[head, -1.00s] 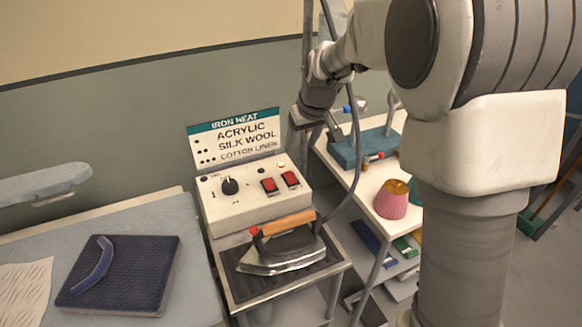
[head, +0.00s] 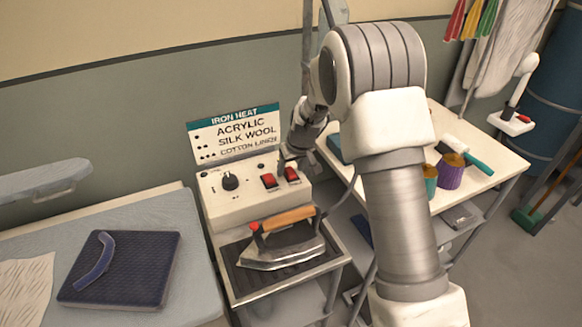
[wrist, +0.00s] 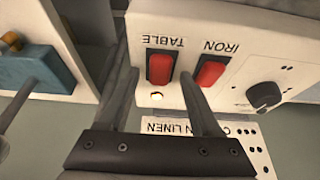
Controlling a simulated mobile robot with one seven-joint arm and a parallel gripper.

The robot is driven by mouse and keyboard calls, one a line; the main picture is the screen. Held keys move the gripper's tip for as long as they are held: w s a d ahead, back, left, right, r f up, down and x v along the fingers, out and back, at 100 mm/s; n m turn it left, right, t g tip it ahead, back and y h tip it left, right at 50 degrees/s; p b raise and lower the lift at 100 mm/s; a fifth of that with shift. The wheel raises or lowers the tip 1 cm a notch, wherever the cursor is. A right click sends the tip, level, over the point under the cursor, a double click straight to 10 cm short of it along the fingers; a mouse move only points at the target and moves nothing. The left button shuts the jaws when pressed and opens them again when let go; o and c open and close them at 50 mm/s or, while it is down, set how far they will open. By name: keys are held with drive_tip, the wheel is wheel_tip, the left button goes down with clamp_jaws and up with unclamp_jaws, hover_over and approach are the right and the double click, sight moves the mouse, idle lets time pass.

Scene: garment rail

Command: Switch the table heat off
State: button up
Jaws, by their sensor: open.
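The control box (head: 232,205) stands behind the iron and carries two red rocker switches. In the wrist view, where the lettering is upside down, the switch labelled TABLE (wrist: 159,67) is on the left and the switch labelled IRON (wrist: 211,70) is on the right. In the head view the table switch (head: 292,174) is the right one and the iron switch (head: 268,181) the left. A small lamp (wrist: 157,95) by the table switch glows. My gripper (wrist: 159,78) is open and empty, its fingers on either side of the table switch; contact cannot be told.
A black dial (head: 230,181) is on the box's left. The iron (head: 285,243) with its wooden handle rests in front, its cord rising at the right. A heat sign (head: 235,133) stands behind the box. A white side table (head: 470,185) is to the right.

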clamp_jaws()
drive_tip(key=p, duration=0.1)
drive_tip(key=g+p, duration=0.1)
drive_tip(key=p, duration=0.1)
drive_tip(key=shift+w+a+r+h, duration=0.15)
drive_tip(key=shift+w+r+h, duration=0.1)
drive_tip(key=shift+r+h, duration=0.05)
drive_tip(key=shift+w+f+g+h+p, duration=0.2)
drive_tip(key=shift+f+g+h+p, duration=0.1)
drive_tip(key=shift+g+p, duration=0.5)
unclamp_jaws()
drive_tip(key=shift+r, duration=0.1)
